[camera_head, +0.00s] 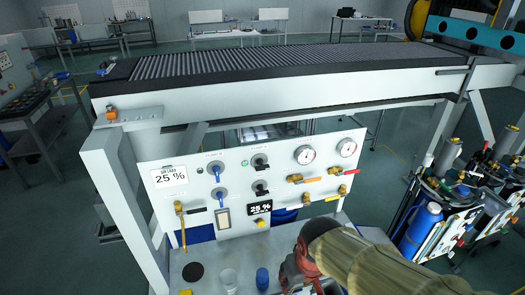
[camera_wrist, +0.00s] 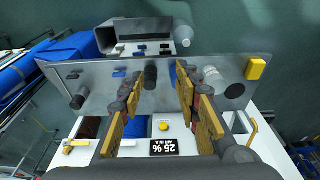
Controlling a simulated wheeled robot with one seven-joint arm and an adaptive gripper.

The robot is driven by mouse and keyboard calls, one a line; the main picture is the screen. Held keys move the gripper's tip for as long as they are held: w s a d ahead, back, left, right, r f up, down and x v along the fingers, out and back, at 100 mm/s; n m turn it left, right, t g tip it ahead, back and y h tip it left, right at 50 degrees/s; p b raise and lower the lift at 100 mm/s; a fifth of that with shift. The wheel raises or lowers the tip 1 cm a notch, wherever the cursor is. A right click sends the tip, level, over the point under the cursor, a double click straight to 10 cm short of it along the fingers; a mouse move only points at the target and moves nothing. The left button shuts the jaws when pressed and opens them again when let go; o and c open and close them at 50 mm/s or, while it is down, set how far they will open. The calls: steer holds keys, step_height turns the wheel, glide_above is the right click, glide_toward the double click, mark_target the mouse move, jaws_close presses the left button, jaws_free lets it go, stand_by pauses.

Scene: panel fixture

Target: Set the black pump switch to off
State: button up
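The white panel (camera_head: 237,235) carries two black rotary switches. The upper black switch (camera_head: 260,163) sits under a small label too blurred to read, with a green lamp (camera_head: 244,163) at its left. The lower black switch (camera_head: 261,189) sits above the 25 % display (camera_head: 260,208). Their handle directions are too small to tell surely. My gripper (camera_head: 298,262) is low in front of the panel, right of and below both switches, apart from them. In the wrist view my gripper's yellow fingers (camera_wrist: 158,85) are spread with nothing between them. I cannot make out the black switches there.
Two blue-handled switches (camera_head: 217,169) are left of the black ones. Gauges (camera_head: 305,155) and orange- and yellow-handled valves (camera_head: 312,180) are at right. A yellow button (camera_head: 262,223) is under the display.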

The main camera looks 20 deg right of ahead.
steer(key=o, duration=0.5)
steer(key=w+f+t+p, duration=0.2)
steer(key=w+f+p, duration=0.2)
steer(key=w, duration=0.6)
steer(key=p, duration=0.2)
steer(key=shift+w+t+p, duration=0.35)
steer(key=shift+w+t, duration=0.05)
steer(key=t+p, duration=0.2)
steer(key=t, duration=1.1)
glide_toward(263, 170)
steer(key=w, duration=1)
steer(key=shift+w+r+p, duration=0.15)
steer(key=shift+w+p, duration=0.25)
steer(key=shift+c, duration=0.3)
steer(key=c, duration=1.1)
steer(key=shift+c, duration=0.2)
